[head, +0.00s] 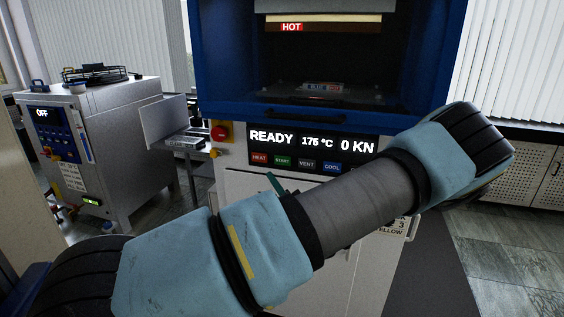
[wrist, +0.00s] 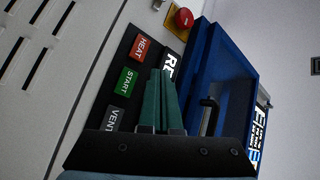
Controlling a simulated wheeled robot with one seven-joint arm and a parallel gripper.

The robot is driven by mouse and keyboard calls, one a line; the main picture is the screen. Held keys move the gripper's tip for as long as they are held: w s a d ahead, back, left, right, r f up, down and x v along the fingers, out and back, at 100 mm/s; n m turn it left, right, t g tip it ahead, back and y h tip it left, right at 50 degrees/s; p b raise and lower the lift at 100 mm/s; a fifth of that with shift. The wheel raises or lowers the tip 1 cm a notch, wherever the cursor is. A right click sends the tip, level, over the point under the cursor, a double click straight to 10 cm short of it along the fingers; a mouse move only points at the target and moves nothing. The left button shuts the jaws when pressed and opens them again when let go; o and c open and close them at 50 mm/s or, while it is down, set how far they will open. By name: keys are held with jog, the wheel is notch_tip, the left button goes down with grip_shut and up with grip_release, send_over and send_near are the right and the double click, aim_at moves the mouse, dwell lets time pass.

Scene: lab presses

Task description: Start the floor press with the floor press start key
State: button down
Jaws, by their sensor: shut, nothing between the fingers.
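The floor press (head: 430,60) stands ahead, with a blue upper frame and a white lower cabinet. Its display reads READY, 175 °C and 0 kN. The green START key (head: 283,161) sits in the row below the display, between red HEAT and dark VENT; it also shows in the wrist view (wrist: 126,82). My gripper (head: 272,179) shows as a small green tip just below the key row, the rest hidden by my arm. In the wrist view its green fingers (wrist: 161,74) are shut and empty, their tips beside START, towards the display. I cannot tell whether they touch the panel.
A red emergency stop (head: 220,132) is left of the display. A black handle (head: 305,116) juts out above it. The press chamber is open, marked HOT. A second machine (head: 100,150) with an OFF screen stands at left, a small side shelf (head: 185,142) between them.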

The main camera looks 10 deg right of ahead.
jog(key=b, duration=0.1)
send_near(276, 157)
jog(key=w+a, duration=0.2)
jog(key=w, duration=0.1)
jog(key=shift+w+d+r+b, duration=0.15)
jog(key=shift+w+r+b, duration=0.2)
jog(key=shift+w+r, duration=0.15)
jog(key=shift+w, duration=0.1)
dwell(1.6)
jog(key=shift+w+d+b, duration=0.2)
jog(key=shift+w+b, duration=0.1)
